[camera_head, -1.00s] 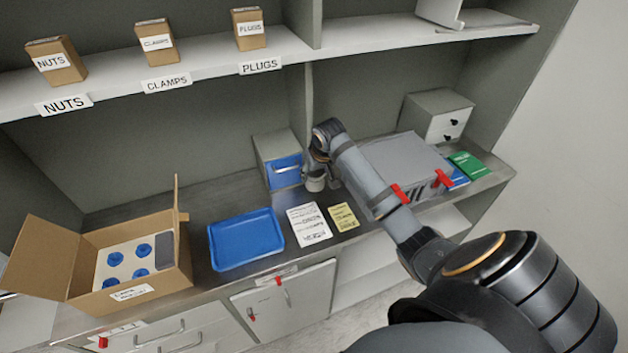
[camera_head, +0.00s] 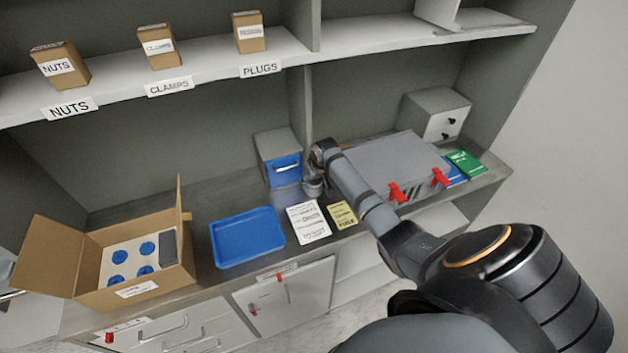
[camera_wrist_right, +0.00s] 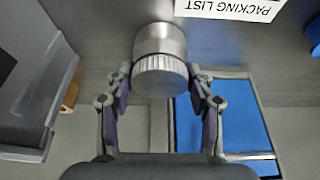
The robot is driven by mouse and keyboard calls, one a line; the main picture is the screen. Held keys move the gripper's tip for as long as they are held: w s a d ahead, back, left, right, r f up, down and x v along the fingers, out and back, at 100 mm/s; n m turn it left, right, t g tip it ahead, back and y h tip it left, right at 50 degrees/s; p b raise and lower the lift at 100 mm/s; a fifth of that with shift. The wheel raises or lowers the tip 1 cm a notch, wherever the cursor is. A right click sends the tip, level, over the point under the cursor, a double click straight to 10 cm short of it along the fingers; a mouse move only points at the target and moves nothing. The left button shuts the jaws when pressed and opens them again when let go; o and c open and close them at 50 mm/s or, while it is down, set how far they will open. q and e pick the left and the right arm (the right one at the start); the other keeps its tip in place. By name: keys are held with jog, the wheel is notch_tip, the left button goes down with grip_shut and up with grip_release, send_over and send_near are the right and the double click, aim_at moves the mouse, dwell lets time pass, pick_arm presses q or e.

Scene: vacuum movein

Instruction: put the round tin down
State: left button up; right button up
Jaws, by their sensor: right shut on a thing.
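The round tin (camera_head: 313,188) is a small silvery cylinder, low over or on the worktop, right of the blue-fronted box. In the right wrist view the tin (camera_wrist_right: 160,62) shows with its ribbed lid towards the camera. My right gripper (camera_head: 316,176) is shut on it; in the wrist view its two fingers (camera_wrist_right: 160,80) lie on either side of the lid. Whether the tin's base touches the worktop I cannot tell. My left gripper is not in view.
A white packing list (camera_head: 309,222) and a yellow note (camera_head: 342,215) lie just in front. A blue tray (camera_head: 246,238) and an open carton (camera_head: 170,285) stand left. The blue-fronted box (camera_head: 285,172) is close beside the tin. A grey case (camera_head: 395,160) is right.

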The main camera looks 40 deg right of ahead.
jog(key=o, duration=1.2)
jog(key=shift+f, duration=0.1)
jog(key=b+v, duration=0.1)
jog(key=v, duration=1.1)
jog(key=shift+o, duration=0.2)
